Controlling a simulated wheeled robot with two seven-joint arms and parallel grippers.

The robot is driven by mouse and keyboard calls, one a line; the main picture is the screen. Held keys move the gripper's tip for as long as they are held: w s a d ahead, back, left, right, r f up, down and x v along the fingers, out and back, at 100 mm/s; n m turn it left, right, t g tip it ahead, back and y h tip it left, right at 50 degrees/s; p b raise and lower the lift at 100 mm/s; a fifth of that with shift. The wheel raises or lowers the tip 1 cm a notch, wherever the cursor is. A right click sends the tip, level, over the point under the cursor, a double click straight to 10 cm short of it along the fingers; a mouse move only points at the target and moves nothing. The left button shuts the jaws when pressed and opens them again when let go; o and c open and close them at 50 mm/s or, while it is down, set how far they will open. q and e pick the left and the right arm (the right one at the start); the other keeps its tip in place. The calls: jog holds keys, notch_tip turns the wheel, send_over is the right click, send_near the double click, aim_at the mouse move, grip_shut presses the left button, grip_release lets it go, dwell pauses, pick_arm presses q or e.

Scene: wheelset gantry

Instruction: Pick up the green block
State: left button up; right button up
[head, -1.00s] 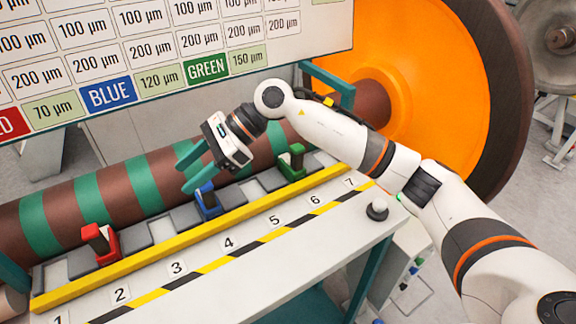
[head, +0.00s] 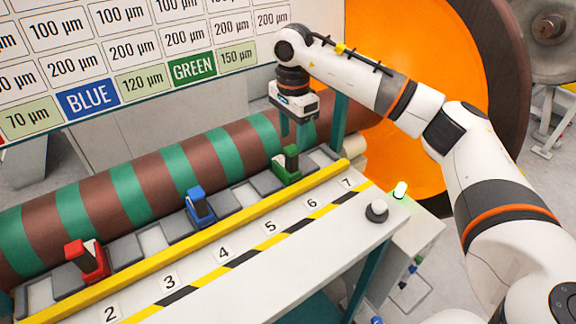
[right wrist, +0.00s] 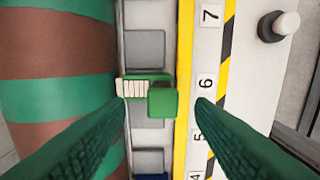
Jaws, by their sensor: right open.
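The green block (head: 288,166) stands upright in the slot row near number 6, on the right side of the table. In the right wrist view the green block (right wrist: 160,98) lies ahead, between the two finger lines. My right gripper (head: 293,140) is open and points down, just above and behind the green block in the head view. Its green fingers (right wrist: 158,108) show apart on both sides of the block, with nothing held. My left gripper is in no view.
A blue block (head: 200,206) and a red block (head: 87,260) stand in slots further left. A yellow rail (head: 215,238) runs in front of the slots. The striped axle (head: 130,195) lies behind them. A white knob (head: 377,210) stands at the table's right end.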

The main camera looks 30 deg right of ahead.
aim_at(292, 150)
jog(key=f+p, duration=0.1)
jog(key=f, duration=0.1)
jog(key=f+p, duration=0.1)
jog(key=f, duration=0.2)
jog(key=shift+s+a, duration=0.1)
jog(key=shift+s, duration=0.1)
jog(key=shift+f, duration=0.2)
grip_shut()
